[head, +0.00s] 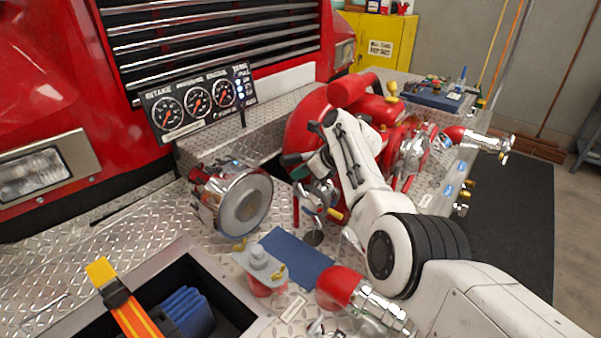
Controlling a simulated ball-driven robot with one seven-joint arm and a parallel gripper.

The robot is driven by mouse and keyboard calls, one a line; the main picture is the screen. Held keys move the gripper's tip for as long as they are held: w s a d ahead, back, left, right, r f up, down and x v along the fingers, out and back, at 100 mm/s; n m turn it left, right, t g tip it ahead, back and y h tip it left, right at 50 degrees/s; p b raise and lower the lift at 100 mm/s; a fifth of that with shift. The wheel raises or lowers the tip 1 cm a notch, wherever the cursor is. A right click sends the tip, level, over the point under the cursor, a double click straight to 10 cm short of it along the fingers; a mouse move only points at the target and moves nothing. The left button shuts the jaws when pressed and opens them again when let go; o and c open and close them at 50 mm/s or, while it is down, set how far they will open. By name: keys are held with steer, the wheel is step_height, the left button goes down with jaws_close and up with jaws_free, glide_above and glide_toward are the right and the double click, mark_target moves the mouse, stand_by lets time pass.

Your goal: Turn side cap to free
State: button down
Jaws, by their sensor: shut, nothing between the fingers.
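A large round chrome cap (243,203) with a grey centre faces forward on the left side of the red pump (312,118). I take it as the side cap, but other capped outlets show too. My white arm reaches from the lower right to the pump's front. My gripper (294,165) is small and partly hidden at the arm's far end, right of the chrome cap and apart from it. It is shut with nothing held. Metal fittings with a yellow handle (335,214) are just below it.
A gauge panel (197,102) stands behind the cap. A red-and-chrome outlet (345,290) and a grey-topped fitting (261,264) are in front. An open recess (180,255) holds blue folded cloth. Another red-and-chrome outlet (470,138) juts out right.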

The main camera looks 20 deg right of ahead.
steer(key=shift+r, duration=0.1)
steer(key=shift+s+d+r+p, duration=0.35)
steer(key=shift+r+p, duration=0.1)
steer(key=shift+r, duration=0.05)
steer(key=v, duration=0.9)
steer(key=n+t+h+b, duration=0.35)
steer(key=n+b, duration=0.25)
steer(key=n, duration=0.9)
glide_toward(302, 189)
steer(key=shift+y, duration=0.35)
steer(key=x, duration=0.7)
steer(key=shift+d+f+p, duration=0.1)
steer(key=shift+d+p, duration=0.2)
